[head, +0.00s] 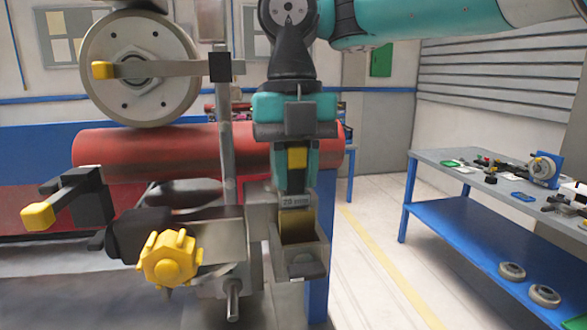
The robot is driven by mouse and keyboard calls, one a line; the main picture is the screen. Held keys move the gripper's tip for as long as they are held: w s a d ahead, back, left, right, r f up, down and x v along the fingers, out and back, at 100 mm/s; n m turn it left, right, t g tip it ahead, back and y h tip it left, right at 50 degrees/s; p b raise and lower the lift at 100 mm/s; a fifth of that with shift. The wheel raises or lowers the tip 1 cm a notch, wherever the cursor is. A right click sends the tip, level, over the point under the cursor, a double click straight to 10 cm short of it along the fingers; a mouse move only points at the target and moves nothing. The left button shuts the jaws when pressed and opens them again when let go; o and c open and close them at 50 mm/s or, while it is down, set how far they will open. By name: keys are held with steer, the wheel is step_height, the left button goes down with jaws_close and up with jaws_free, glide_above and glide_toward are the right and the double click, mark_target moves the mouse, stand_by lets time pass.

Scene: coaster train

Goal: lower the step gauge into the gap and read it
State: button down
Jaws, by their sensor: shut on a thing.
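My gripper (294,184) points straight down in the middle of the head view, with its teal fingers shut on the step gauge. The gauge shows as a small grey piece with a marking (295,201) just under the fingertips; the marking is too small to read surely. Directly below is an open-fronted grey metal holder (320,262) with a brass-coloured face (297,228) inside. The gauge's lower end meets or overlaps the holder's top; I cannot tell how deep it sits. The gap itself is mostly hidden behind the gauge and the holder's walls.
A yellow knob (170,258) and a yellow-tipped lever (38,216) stick out at left. A large wheel (140,70) rests above a red tube (150,153) behind the mechanism. A blue-framed bench (455,160) with parts stands at right, with open floor between.

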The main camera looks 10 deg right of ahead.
steer(key=shift+f+b, duration=1.1)
steer(key=shift+b, duration=0.05)
stand_by(1.8)
stand_by(1.2)
steer(key=shift+r+p, duration=6.05)
steer(key=shift+d, duration=0.1)
